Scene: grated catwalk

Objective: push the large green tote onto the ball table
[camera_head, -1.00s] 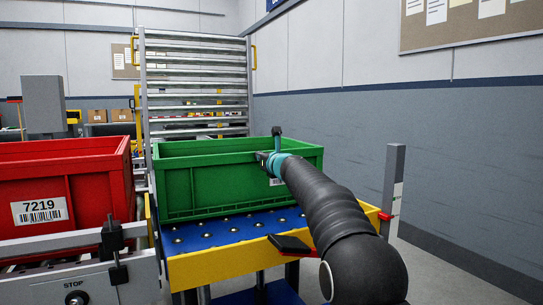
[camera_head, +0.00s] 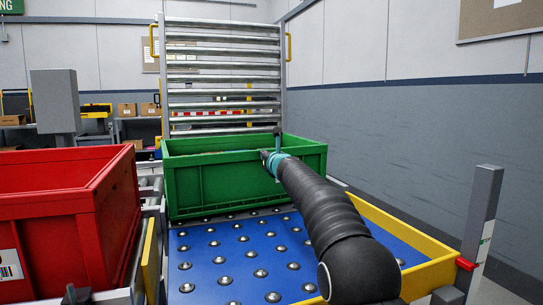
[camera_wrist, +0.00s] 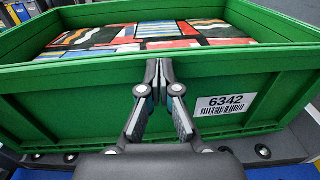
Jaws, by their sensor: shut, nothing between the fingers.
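The large green tote (camera_head: 205,188) stands upright at the far part of the blue ball table (camera_head: 205,291), with balls showing in front of its near edge. Where its far edge rests is hidden. My gripper (camera_head: 268,158) is shut and empty at the tote's near wall. In the wrist view the shut fingertips (camera_wrist: 159,75) are up against the tote's near wall (camera_wrist: 60,115), left of the label 6342 (camera_wrist: 220,105). Flat items in coloured patterns lie inside the tote (camera_wrist: 140,37).
A red tote (camera_head: 60,225) stands at the left beside the table. A raised roller section (camera_head: 225,75) stands behind the green tote. A yellow rim (camera_head: 405,240) and a grey post (camera_head: 482,220) bound the right. The near part of the ball table is clear.

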